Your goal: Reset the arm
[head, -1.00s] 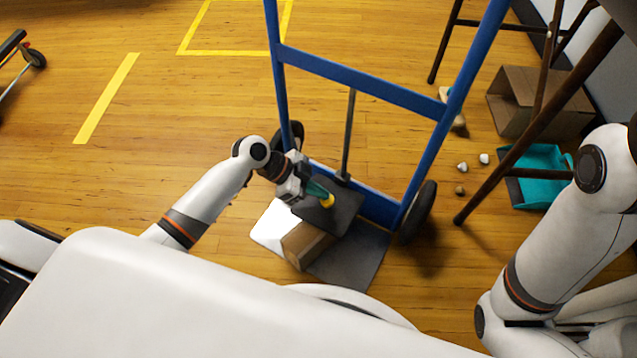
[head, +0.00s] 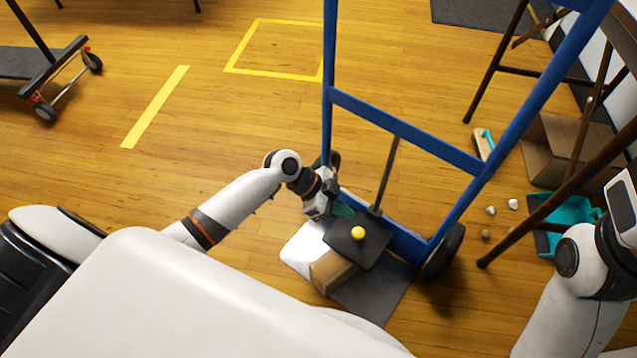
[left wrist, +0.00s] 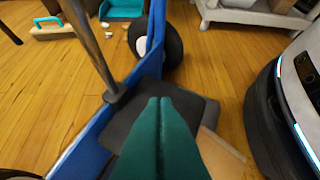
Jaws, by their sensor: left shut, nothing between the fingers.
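My left arm comes in from the left in the head view. Its gripper (head: 346,209), with teal fingers, is shut and empty over the foot of a blue hand truck (head: 403,130). A small yellow ball (head: 357,233) sits on a dark flat pan (head: 345,247) just beyond the fingertips. In the left wrist view the shut fingers (left wrist: 160,102) point over the dark pan (left wrist: 195,105), and the ball is not visible there. My right arm shows at the right edge of the head view; its gripper is out of view.
A thin upright handle (head: 386,176) rises from the pan. A cardboard box (head: 332,271) and a white sheet-like item (head: 303,250) lie beside it on the truck's foot. A teal dustpan (head: 568,218) and small pale lumps lie at right among dark legs.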

